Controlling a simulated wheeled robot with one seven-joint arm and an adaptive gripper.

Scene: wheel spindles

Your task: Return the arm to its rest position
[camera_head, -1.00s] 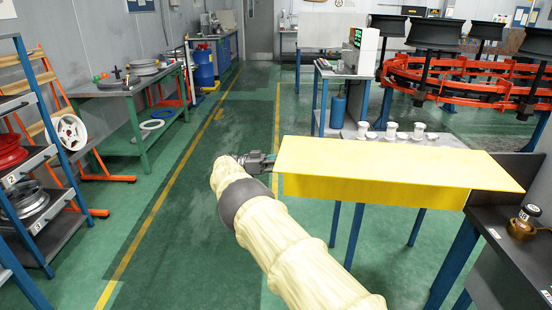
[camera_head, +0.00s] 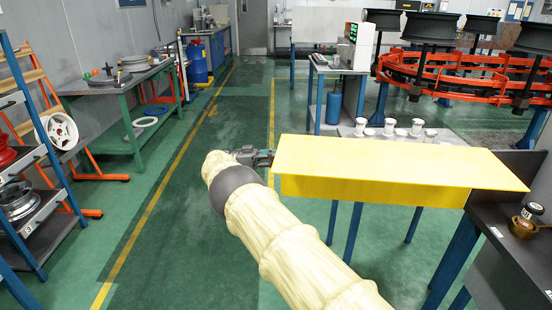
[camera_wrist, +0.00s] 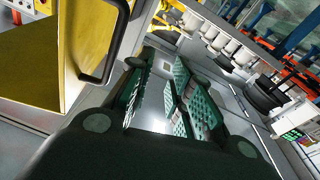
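My arm (camera_head: 285,240), in a cream cover with a grey band, reaches up from the bottom of the head view. My gripper (camera_head: 267,157) is at its far end, beside the left end of a yellow box-like panel (camera_head: 390,162), which seems to hide part of the fingertips. In the wrist view my gripper (camera_wrist: 160,95) has its green padded fingers apart, with nothing visible between them. The yellow panel (camera_wrist: 30,65), with a black handle (camera_wrist: 112,45), fills the upper left there.
Several white spindle parts (camera_head: 416,127) stand on a grey table behind the panel. A dark bench (camera_head: 510,250) with a brass part (camera_head: 525,220) is at right. An orange wheel rack (camera_head: 460,80) stands behind. A wheel shelf (camera_head: 40,215) is at left. Green floor (camera_head: 165,215) is clear between.

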